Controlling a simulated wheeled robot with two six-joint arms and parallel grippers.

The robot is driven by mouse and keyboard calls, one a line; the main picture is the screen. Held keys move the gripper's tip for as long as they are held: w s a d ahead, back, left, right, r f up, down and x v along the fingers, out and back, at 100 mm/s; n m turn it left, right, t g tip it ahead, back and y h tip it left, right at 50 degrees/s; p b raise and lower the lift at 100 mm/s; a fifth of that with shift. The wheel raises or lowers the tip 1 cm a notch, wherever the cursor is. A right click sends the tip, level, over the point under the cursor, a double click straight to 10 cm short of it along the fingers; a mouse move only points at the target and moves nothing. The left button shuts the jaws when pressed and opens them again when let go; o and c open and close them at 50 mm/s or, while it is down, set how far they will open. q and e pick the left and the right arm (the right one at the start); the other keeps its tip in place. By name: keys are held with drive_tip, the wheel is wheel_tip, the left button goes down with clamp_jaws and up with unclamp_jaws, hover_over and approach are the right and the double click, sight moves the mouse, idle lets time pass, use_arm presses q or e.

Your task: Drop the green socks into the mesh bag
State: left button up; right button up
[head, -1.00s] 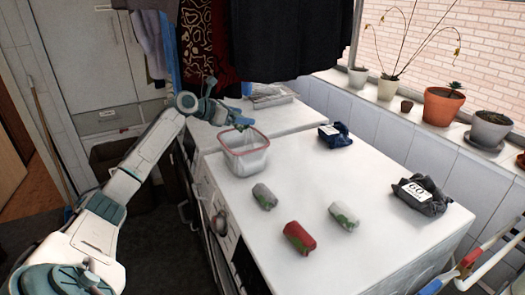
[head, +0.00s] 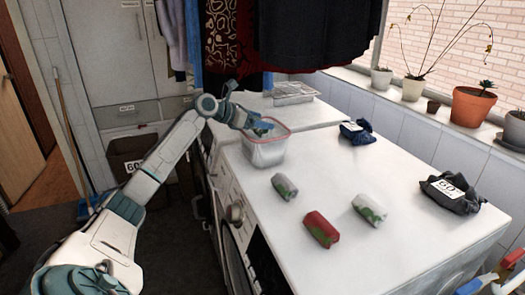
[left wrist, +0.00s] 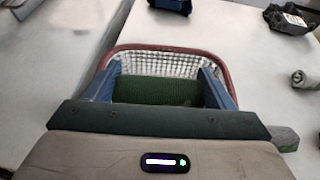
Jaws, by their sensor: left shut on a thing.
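The mesh bag (head: 266,153), pale with a red rim, stands open on the left part of the white machine top. My left gripper (head: 262,126) is over its opening, close to rim level. It is shut on the rolled green socks (left wrist: 155,91), which sit between the blue fingers in the left wrist view. The bag's mesh wall and rim (left wrist: 165,47) show just beyond the socks there. The socks are mostly hidden behind the fingers in the head view. The inside bottom of the bag is hidden. My right gripper is not in view.
Rolled grey (head: 284,187), red (head: 321,230) and white-green (head: 369,210) socks lie on the machine top. A navy bundle (head: 356,132) and a dark labelled bundle (head: 452,192) lie to the right. Clothes hang behind. Potted plants line the sill.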

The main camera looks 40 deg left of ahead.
use_arm(q)
drive_tip(key=shift+r, duration=0.1)
drive_tip(key=o, duration=1)
drive_tip(key=shift+s, duration=0.1)
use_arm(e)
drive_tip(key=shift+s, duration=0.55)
use_arm(q)
drive_tip(key=shift+s+a, duration=0.2)
drive_tip(key=shift+s, duration=0.1)
drive_tip(key=b+v, duration=0.2)
drive_tip(key=v, duration=0.2)
drive_tip(key=shift+s+a+r, duration=0.1)
drive_tip(key=shift+s+a, duration=0.05)
drive_tip(key=shift+s, duration=0.15)
drive_tip(key=shift+b+v, duration=2.65)
drive_tip(key=shift+v, duration=0.05)
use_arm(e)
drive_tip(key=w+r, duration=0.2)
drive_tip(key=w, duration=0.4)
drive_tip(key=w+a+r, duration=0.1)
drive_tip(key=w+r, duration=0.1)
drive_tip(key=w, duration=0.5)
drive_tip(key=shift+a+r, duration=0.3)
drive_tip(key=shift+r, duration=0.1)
